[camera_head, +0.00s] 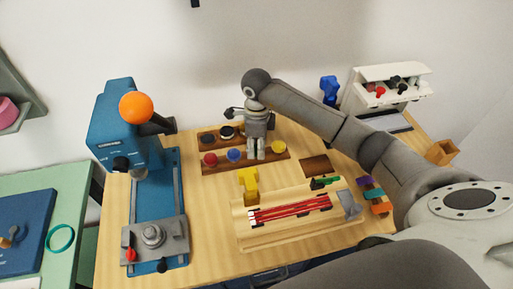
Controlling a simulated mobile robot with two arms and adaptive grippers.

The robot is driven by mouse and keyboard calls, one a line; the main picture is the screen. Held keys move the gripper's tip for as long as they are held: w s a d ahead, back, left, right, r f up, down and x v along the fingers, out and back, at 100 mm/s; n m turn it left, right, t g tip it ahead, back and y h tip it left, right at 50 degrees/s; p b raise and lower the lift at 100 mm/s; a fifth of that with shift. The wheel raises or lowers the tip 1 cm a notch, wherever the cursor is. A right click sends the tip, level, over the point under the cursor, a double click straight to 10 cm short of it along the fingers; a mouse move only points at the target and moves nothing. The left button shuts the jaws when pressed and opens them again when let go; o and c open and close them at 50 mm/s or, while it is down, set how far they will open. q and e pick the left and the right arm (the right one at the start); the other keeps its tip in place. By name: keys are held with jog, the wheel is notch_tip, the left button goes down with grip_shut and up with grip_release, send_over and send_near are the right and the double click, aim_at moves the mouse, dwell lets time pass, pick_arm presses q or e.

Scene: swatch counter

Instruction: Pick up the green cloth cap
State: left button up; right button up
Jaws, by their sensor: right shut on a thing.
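My right gripper (256,152) points down over the dark wooden rack (215,168). It is at the front row, between a blue round piece (233,155) and a yellow one (278,146). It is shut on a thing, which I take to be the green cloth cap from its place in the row. The fingers hide the cap, so its colour does not show. I cannot tell whether it is still in the rack or lifted. My left gripper is not in view.
A red piece (210,159) and black pieces (227,132) share the rack. In front are a yellow block (249,184) and a wooden tray (280,239) with red rods. A blue press (115,140) with an orange knob stands left. A white shelf (368,75) stands back right.

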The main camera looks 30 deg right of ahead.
jog(key=shift+r, duration=0.1)
notch_tip(320, 180, up, 10)
jog(key=b, duration=0.2)
jog(key=shift+b, duration=0.35)
dwell(0.4)
